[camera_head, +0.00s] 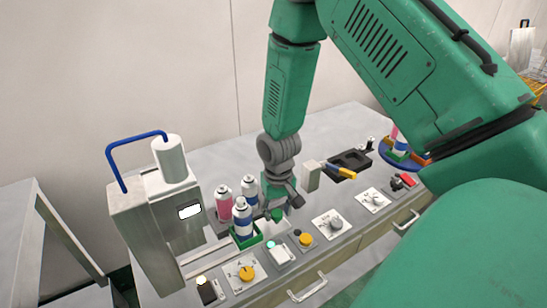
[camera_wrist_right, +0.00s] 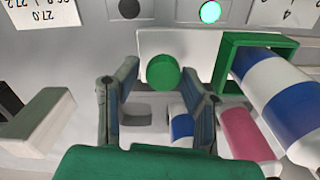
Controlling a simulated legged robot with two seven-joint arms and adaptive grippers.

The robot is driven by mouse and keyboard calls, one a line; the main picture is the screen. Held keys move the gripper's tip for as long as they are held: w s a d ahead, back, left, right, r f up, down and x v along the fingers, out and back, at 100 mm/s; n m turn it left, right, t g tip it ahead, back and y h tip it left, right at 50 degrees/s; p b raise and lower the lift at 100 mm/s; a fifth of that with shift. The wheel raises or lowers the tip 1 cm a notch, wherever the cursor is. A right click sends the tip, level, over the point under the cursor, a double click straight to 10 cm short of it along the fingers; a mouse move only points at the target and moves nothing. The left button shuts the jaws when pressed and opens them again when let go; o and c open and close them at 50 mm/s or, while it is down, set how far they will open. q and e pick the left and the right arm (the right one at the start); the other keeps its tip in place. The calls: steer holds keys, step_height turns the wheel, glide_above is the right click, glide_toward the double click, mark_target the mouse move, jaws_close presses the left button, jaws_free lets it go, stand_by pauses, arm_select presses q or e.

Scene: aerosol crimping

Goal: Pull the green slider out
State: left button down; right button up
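The green slider (camera_head: 245,239) is a square green frame on the console beside the crimping machine. A blue-and-white can stands in it. In the wrist view the frame (camera_wrist_right: 228,62) is at the upper right, with a round green knob (camera_wrist_right: 163,73) on a pale plate to its left. The knob also shows in the head view (camera_head: 277,214). My right gripper (camera_head: 285,204) is just above and beside the knob. In the wrist view its two fingers (camera_wrist_right: 152,88) are apart, with the knob near their tips and nothing clearly gripped. My left gripper is out of view.
The crimping machine (camera_head: 150,215) with a blue handle stands at the left. A pink can (camera_head: 224,205) and another blue-and-white can (camera_head: 249,188) stand behind the slider. Knobs and buttons line the front console. A yellow-handled tool (camera_head: 341,172) and a black tray (camera_head: 351,159) lie to the right.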

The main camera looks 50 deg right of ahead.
steer(key=shift+d, duration=0.25)
steer(key=shift+r, duration=0.25)
step_height(320, 180, up, 11)
steer(key=shift+r, duration=0.15)
steer(key=shift+d, duration=0.1)
steer(key=shift+s, duration=0.15)
stand_by(0.4)
